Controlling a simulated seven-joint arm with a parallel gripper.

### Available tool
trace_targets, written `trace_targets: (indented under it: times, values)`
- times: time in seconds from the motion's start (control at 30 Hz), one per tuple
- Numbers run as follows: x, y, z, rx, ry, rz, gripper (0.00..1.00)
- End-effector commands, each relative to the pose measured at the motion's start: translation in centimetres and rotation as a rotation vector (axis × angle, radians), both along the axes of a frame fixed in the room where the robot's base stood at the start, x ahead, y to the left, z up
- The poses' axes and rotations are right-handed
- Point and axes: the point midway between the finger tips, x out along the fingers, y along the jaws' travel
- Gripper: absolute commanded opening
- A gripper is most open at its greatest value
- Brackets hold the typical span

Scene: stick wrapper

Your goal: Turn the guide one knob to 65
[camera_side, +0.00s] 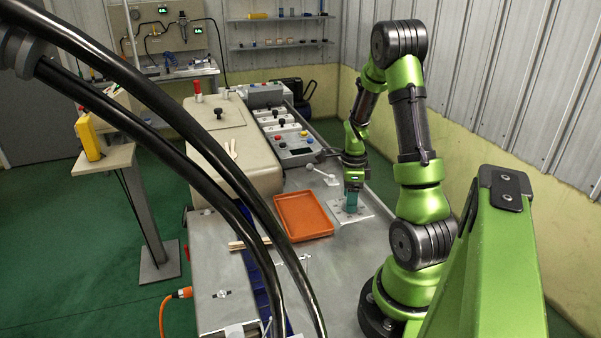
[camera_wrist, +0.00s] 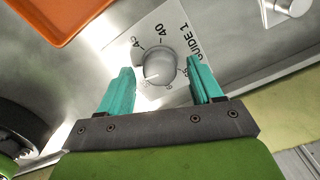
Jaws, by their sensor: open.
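The guide one knob (camera_wrist: 159,66) is a round grey knob on a light plate (camera_wrist: 189,22) printed "GUIDE 1". Marks 40 and 45 are readable beside it in the wrist view; other marks are partly hidden or too small to read. My gripper (camera_wrist: 164,84) is open, with one teal finger on each side of the knob and a gap to it on both sides. In the side view my gripper (camera_side: 351,207) points down over the same light plate (camera_side: 367,212), and its fingers hide the knob there.
An orange tray (camera_side: 303,216) lies just left of my gripper. A white lever handle (camera_side: 322,173) stands behind the tray. A control panel with buttons and black knobs (camera_side: 283,128) is farther back. Black hoses (camera_side: 185,130) cross the near side view.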

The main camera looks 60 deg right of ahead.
Motion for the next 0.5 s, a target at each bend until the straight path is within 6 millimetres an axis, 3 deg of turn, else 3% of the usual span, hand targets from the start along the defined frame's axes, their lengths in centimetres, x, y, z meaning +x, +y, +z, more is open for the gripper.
trace_targets:
  times: [0.33,0.5]
  values:
    - [-0.01,0.02,-0.41,0.001,-0.001,-0.001,0.65]
    - [-0.01,0.02,-0.39,0.001,-0.001,-0.001,0.39]
